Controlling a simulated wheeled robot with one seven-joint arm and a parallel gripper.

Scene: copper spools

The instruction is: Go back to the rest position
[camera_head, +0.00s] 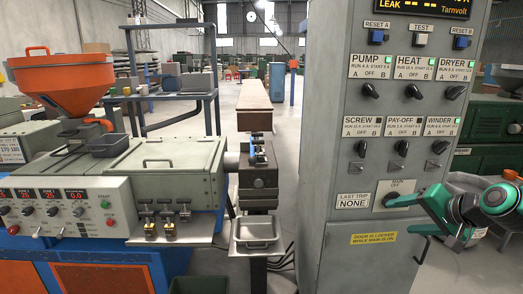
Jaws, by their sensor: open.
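My gripper (408,217) is at the right, at the end of my green and black arm. It is open, with its dark fingers pointing left toward the lower right of the grey control cabinet (327,242). The upper finger is close to the MAIN switch (391,198) and overlaps it in the picture. I cannot tell whether they touch. I see nothing held between the fingers. The base of my arm is out of view.
The cabinet has several dark knobs and lit labels. A grey machine (165,165) with an orange hopper (68,84) stands at left. A small grey tray (257,243) sits in front. Dark green machines (490,135) stand behind at right. Floor shows right of the cabinet.

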